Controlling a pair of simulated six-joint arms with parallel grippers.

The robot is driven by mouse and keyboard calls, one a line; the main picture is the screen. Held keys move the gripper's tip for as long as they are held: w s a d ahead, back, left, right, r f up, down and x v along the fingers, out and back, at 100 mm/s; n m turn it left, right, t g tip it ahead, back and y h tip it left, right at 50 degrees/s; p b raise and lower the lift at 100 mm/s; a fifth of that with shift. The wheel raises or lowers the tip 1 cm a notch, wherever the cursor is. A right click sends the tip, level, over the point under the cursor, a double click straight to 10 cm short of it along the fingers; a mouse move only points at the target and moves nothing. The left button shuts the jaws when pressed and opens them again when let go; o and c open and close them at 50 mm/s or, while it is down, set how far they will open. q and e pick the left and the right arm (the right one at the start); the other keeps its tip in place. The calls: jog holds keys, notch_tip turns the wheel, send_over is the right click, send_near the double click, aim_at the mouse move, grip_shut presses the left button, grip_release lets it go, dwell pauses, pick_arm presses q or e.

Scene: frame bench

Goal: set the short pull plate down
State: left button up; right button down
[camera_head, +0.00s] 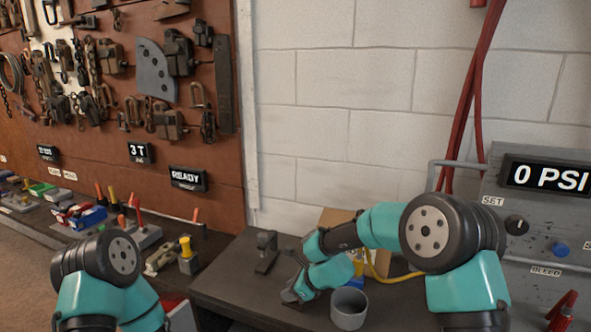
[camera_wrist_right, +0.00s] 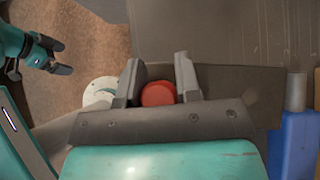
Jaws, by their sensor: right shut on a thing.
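My right gripper (camera_head: 290,294) is low over the dark bench top, just left of a grey cup. In the right wrist view its two fingers (camera_wrist_right: 159,88) stand apart with a red round part (camera_wrist_right: 158,94) between them. A dark flat plate (camera_wrist_right: 240,92), which I take as the short pull plate, extends right from behind the fingers. Whether the red part is joined to it I cannot tell. In the head view the plate cannot be made out clearly. My left gripper (camera_wrist_right: 62,57) shows at the upper left of the right wrist view, fingers apart and empty.
The grey cup (camera_head: 348,309) stands close right of my right gripper. A dark metal clamp-like piece (camera_head: 266,251) stands behind it. A grey control box (camera_head: 540,225) reading 0 PSI stands at right. A tool board (camera_head: 215,150) hangs at left. Bare bench (camera_head: 225,280) lies left of the gripper.

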jog(key=shift+w, duration=0.1)
jog(key=shift+w+f, duration=0.25)
jog(key=shift+w, duration=0.2)
notch_tip(320, 180, down, 2)
jog(key=shift+w+d+f, duration=0.1)
jog(key=shift+d+f, duration=0.05)
jog(key=shift+d, duration=0.35)
jog(key=shift+v, duration=1.9)
jog(key=x, duration=0.4)
jog(key=shift+a+f, duration=0.15)
jog(key=shift+a, duration=0.15)
jog(key=r, duration=0.1)
jog(key=s+r, duration=0.1)
jog(key=r, duration=0.1)
jog(key=shift+s+a+r, duration=0.15)
jog(key=shift+r, duration=0.05)
jog(key=s+r, duration=0.1)
jog(key=s, duration=1.3)
jog(key=shift+w+f, duration=0.15)
jog(key=shift+w, duration=2.55)
